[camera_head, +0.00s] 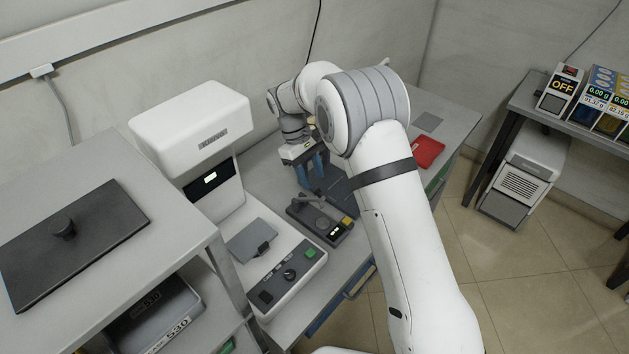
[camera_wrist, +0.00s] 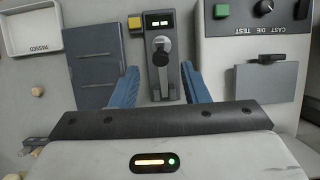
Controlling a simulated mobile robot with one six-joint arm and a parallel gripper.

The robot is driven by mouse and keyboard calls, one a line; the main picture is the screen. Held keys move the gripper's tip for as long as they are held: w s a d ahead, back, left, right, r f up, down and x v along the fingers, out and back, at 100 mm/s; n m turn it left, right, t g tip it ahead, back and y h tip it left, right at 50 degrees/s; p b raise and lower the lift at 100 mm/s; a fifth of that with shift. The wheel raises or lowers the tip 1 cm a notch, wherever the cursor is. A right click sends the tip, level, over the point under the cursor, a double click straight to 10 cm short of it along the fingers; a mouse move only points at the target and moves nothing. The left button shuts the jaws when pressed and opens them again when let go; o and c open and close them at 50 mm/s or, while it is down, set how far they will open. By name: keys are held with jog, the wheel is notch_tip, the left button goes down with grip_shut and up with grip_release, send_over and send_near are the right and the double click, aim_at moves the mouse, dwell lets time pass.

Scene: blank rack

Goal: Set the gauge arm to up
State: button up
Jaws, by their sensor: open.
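The gauge (camera_head: 318,228) is a dark grey block on the bench with a yellow button and a small lit display; it also shows in the wrist view (camera_wrist: 149,20). Its grey gauge arm (camera_head: 310,198) has a round pivot or knob (camera_wrist: 160,57) and appears to lie low along the block; its exact angle is hard to tell. My gripper (camera_head: 311,170) is open, with blue fingers pointing down above the gauge's far end. In the wrist view my gripper (camera_wrist: 160,88) has one finger to each side of the arm's near end, with nothing held.
A white die-test machine (camera_head: 290,275) with buttons and a dial stands close beside the gauge. A dark flat plate (camera_wrist: 95,70) lies on its other side. A white tray marked PASSED (camera_wrist: 33,52) and a red tray (camera_head: 428,152) are further off.

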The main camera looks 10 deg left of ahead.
aim_at(317, 190)
jog(key=shift+x, duration=1.7)
grip_shut()
jog(key=shift+a+r, duration=0.1)
